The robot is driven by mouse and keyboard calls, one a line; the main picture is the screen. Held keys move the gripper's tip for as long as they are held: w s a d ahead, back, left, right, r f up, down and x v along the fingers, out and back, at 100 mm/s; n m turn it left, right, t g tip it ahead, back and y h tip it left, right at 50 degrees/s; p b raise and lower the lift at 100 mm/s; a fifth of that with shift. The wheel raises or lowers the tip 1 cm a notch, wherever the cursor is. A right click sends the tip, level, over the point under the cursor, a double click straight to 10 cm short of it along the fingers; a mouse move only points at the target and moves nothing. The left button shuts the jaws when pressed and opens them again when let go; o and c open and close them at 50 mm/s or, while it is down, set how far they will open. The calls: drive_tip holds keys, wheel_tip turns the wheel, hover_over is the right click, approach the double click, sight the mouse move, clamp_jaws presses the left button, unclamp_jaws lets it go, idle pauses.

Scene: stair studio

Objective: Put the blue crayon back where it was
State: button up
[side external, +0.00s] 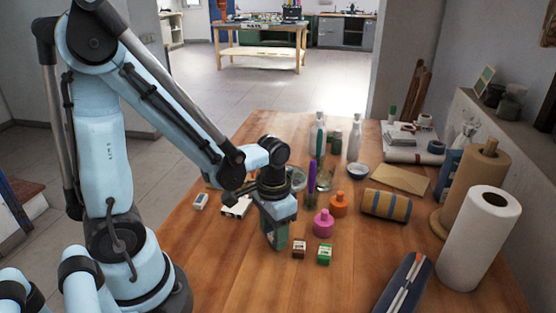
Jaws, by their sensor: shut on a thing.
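My gripper (274,238) points down over the middle of the wooden table, with its tips close to the tabletop. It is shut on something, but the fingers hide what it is. I cannot make out a blue crayon for certain in this view. A slim purple upright thing (284,190) and a slim green one (312,175) stand just behind and to the right of my gripper.
A pink bottle (323,224) and an orange bottle (339,206) stand right of my gripper.

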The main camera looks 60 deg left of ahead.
drive_tip(key=shift+f, duration=0.6)
drive_tip(key=shift+f, duration=0.15)
drive_tip(key=o, duration=0.9)
drive_tip(key=shift+o, duration=0.2)
wheel_tip(320, 180, up, 14)
drive_tip(key=w+d+t, duration=0.1)
drive_tip(key=t, duration=0.6)
drive_tip(key=shift+w+d+f, duration=0.15)
drive_tip(key=shift+w+f, duration=0.05)
drive_tip(key=shift+w, duration=0.05)
